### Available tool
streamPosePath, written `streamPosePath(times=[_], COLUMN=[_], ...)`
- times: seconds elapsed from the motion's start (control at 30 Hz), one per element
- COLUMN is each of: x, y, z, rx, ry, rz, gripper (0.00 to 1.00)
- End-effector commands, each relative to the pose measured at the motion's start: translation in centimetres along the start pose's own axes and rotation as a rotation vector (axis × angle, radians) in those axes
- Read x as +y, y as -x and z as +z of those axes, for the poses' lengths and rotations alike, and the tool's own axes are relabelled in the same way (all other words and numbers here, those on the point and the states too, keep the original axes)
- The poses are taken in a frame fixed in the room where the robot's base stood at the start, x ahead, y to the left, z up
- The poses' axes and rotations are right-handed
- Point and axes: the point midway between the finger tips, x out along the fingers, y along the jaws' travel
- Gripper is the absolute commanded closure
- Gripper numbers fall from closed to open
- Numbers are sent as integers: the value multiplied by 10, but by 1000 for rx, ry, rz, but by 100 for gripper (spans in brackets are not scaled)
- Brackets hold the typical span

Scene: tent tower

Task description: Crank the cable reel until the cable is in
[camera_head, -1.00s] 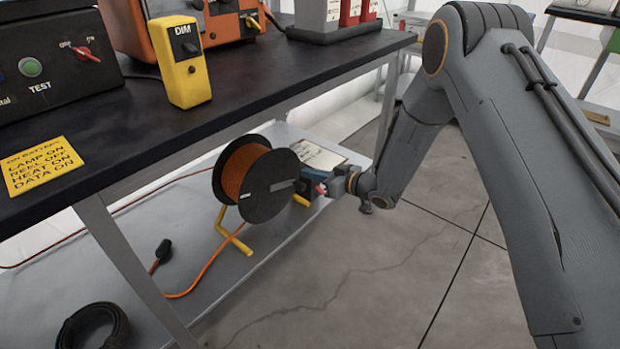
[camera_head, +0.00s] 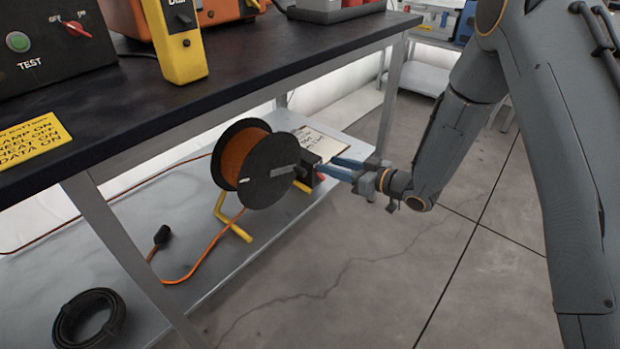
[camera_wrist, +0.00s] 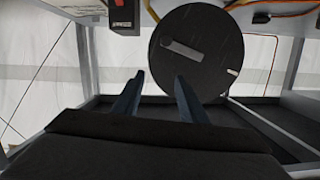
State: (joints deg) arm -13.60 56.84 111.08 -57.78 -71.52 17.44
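The cable reel (camera_head: 273,178) stands on a yellow frame on the lower shelf, with orange cable (camera_head: 237,158) wound between its black flanges. A light grey bar (camera_head: 259,182) lies on the flange face; it also shows in the wrist view (camera_wrist: 183,46). A length of orange cable (camera_head: 205,253) runs out over the shelf, near a black plug (camera_head: 162,235). My gripper (camera_head: 328,166) is open and empty, its blue fingers spread, right of the reel. In the wrist view, the fingers (camera_wrist: 158,78) point at the reel, apart from it.
A dark box with a red switch (camera_wrist: 122,12) is close beside the reel. A paper (camera_head: 320,143) lies behind on the shelf (camera_head: 190,215). The black benchtop (camera_head: 120,115) overhangs above, with a leg in front. A black coil (camera_head: 88,318) lies front left. Floor at right is clear.

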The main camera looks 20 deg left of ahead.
Motion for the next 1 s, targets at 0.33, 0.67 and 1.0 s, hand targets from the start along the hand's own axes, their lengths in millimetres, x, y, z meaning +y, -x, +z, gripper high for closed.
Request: streamPosePath(times=[0.33,0.67,1.0], x=[-3,-6,-8], y=[-29,-42,-60], z=[46,70,68], rx=[112,196,213], ry=[-46,-76,-80], rz=[2,12,12], gripper=[62,62,62])
